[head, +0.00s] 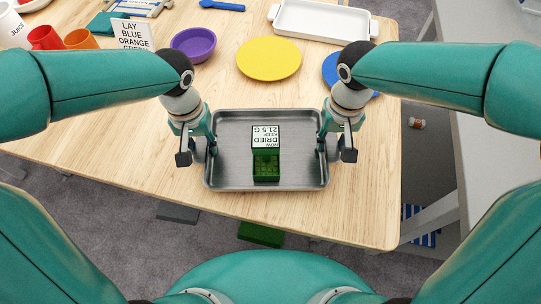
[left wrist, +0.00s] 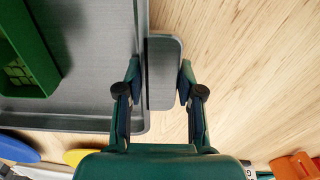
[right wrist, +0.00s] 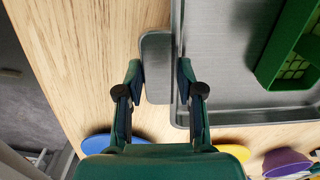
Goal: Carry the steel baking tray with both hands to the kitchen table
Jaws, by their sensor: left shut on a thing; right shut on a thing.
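The steel baking tray (head: 232,180) is at the front part of the wooden table (head: 365,205), level, over or on its top. A green box with a white label (head: 266,160) reading "DRIED" sits in the tray. My left gripper (head: 198,150) is at the tray's left handle tab, which lies between its fingers in the left wrist view (left wrist: 160,85). My right gripper (head: 336,148) is at the right handle tab, which lies between its fingers in the right wrist view (right wrist: 160,78). Both grippers are shut on the tray. I cannot tell whether the tray touches the tabletop.
Behind the tray are a yellow plate (head: 269,58), a purple bowl (head: 194,43), a blue plate (head: 330,68) and a white dish (head: 320,22). Cups (head: 45,38) and a lettered card (head: 130,36) stand at the back left. A green thing (head: 261,234) lies on the floor in front of the table.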

